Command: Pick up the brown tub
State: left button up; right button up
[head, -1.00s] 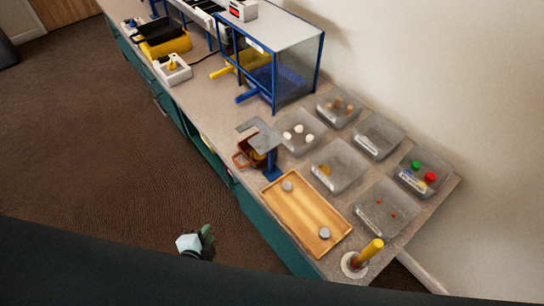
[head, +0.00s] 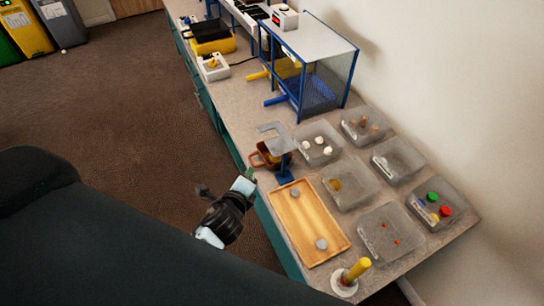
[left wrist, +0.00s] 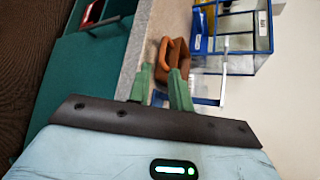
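The brown tub (head: 262,157) sits near the table's front edge, beside a blue stand whose grey top (head: 272,134) partly hides it in the head view. The left wrist view shows the tub (left wrist: 179,62) with its orange-brown handle, just beyond the green fingertips. My left gripper (head: 245,178) is just short of the tub, on its front side. In the left wrist view its two green fingers (left wrist: 162,72) are apart, with nothing held between them. My right gripper is in neither view.
A wooden tray (head: 307,226) lies in front of the tub, and several clear bins (head: 350,188) stand right of it. A blue-framed box (head: 322,82) stands behind. A yellow peg on a white base (head: 345,280) is at the near corner.

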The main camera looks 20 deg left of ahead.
pick_arm(q)
jog(key=shift+x, duration=3.35)
jog(key=shift+r, duration=0.15)
jog(key=shift+c, duration=0.2)
grip_shut()
